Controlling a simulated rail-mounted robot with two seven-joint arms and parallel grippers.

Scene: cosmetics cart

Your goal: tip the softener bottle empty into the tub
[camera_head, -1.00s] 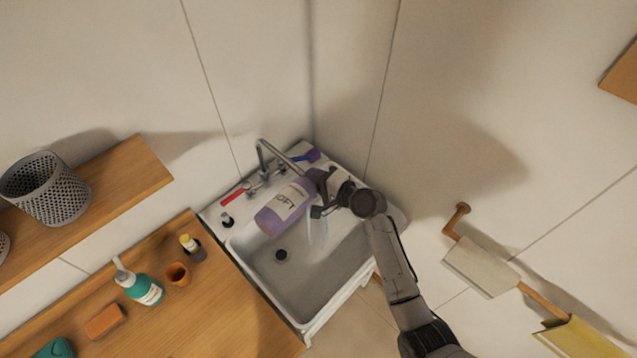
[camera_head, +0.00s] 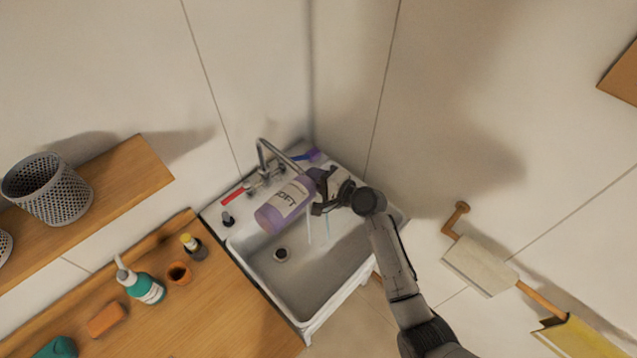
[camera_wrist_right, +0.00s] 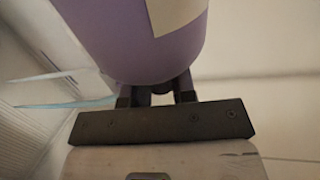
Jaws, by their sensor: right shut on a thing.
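A purple bottle (camera_head: 282,207) with a pale lettered label lies tilted over the white sink tub (camera_head: 312,282), at its back left. My right gripper (camera_head: 322,190) is shut on the bottle near its right end. In the right wrist view the purple bottle (camera_wrist_right: 130,40) fills the top, against the dark gripper (camera_wrist_right: 160,98). Thin pale streaks hang below the gripper over the tub in the head view; bluish ones also show at left in the wrist view. The bottle's mouth is hidden. My left gripper is out of view.
A metal tap (camera_head: 264,160) stands behind the bottle. A red item (camera_head: 232,197) and a blue-purple brush (camera_head: 307,156) lie on the sink rim. A wooden counter (camera_head: 220,310) at left holds a teal pump bottle (camera_head: 146,289) and an orange cup (camera_head: 179,273).

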